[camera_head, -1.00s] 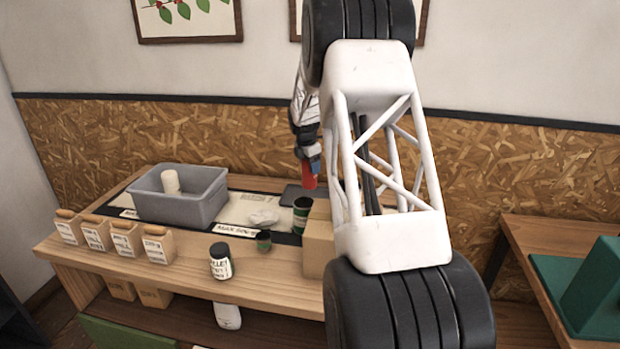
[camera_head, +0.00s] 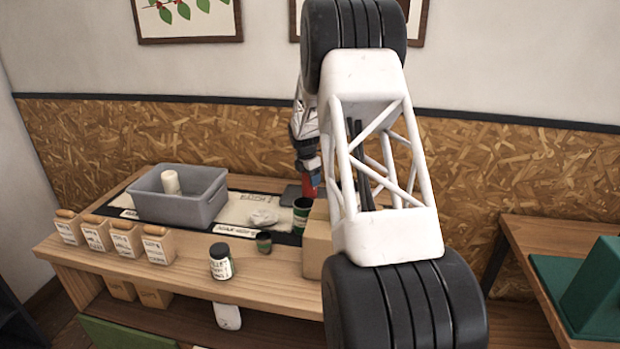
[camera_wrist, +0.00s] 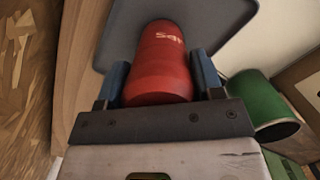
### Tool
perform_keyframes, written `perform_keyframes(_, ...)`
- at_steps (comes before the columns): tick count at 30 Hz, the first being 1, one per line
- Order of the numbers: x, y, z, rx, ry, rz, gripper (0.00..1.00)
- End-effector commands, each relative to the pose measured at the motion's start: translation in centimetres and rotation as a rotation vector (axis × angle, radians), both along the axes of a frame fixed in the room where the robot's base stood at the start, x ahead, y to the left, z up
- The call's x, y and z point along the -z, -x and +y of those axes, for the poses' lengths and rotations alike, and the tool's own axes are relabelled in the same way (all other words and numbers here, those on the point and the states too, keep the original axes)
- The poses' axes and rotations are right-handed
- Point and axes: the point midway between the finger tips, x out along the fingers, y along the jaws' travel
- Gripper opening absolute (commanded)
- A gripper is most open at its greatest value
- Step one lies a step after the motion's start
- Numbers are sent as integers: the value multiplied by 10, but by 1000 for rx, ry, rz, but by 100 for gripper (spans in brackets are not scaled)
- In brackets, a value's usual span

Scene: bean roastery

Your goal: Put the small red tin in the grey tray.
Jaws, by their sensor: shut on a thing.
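My gripper (camera_head: 311,172) is shut on the small red tin (camera_head: 309,188), with a blue finger on each side of it. In the wrist view, my gripper (camera_wrist: 158,68) and the red tin (camera_wrist: 162,50) with pale lettering show close up. A deep grey tray (camera_head: 180,207) stands at the left of the bench with a white cylinder (camera_head: 170,181) inside. A flat dark grey plate (camera_head: 291,194) lies by the tin, and the tin overlaps this plate (camera_wrist: 225,18) in the wrist view. I cannot tell whether they touch.
Green tins (camera_head: 301,214) (camera_head: 264,241), a crumpled pale packet (camera_head: 263,217) and a cardboard box (camera_head: 317,247) are near the tin. A dark-lidded jar (camera_head: 221,262) and several small wooden bins (camera_head: 126,239) line the front. My arm hides the bench's right end.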

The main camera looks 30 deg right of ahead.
Motion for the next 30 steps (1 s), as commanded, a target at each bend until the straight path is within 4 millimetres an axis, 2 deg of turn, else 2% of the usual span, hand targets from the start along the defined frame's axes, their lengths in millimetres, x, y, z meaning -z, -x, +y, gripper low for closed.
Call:
perform_keyframes(6, 3, 0, 0, 0, 0, 0, 29)
perform_keyframes(7, 3, 0, 0, 0, 0, 0, 65)
perform_keyframes(11, 3, 0, 0, 0, 0, 0, 85)
perform_keyframes(23, 0, 0, 0, 0, 0, -1, 86)
perform_keyframes(30, -18, 0, 3, 0, 1, -1, 86)
